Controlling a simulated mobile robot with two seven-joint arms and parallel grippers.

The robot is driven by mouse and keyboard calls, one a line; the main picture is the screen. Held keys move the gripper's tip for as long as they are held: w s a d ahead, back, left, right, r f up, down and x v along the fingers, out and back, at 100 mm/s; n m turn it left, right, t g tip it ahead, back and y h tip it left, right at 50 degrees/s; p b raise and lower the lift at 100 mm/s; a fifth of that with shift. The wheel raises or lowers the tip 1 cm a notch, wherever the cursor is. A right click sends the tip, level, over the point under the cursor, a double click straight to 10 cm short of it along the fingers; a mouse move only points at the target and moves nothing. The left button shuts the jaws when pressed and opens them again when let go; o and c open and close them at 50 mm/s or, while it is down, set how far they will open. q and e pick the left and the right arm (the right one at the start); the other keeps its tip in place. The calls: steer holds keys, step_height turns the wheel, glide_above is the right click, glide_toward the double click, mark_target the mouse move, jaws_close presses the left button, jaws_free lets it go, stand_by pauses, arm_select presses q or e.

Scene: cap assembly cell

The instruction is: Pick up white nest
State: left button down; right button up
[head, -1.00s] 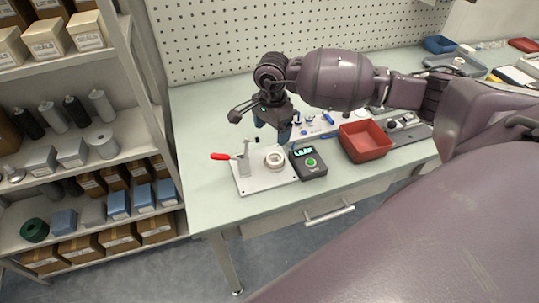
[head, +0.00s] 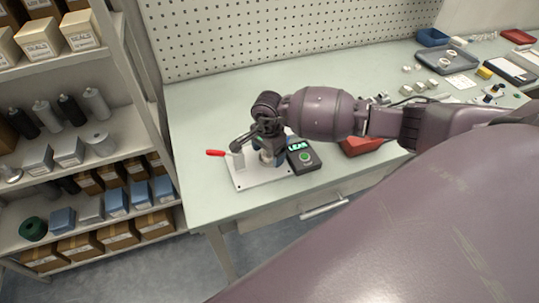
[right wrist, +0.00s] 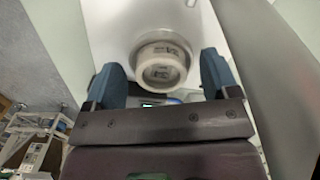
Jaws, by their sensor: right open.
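The white nest (right wrist: 161,68) is a round, pale ring-shaped part with small dark marks inside it. It sits on the white base plate (head: 247,182) of the fixture with the red-handled clamp (head: 216,153). In the head view my right gripper covers most of the nest. My right gripper (head: 269,152) is over the plate with its jaws open. In the right wrist view its two blue fingers stand on either side of the nest, with a gap visible on each side. My left gripper is not in view.
A dark tester box (head: 303,158) with a lit display and green button stands right beside the plate. A red bin (head: 362,146) is partly behind my right arm. A shelf rack (head: 112,165) stands left of the table. The table front left is clear.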

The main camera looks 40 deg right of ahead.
steer(key=c, duration=1)
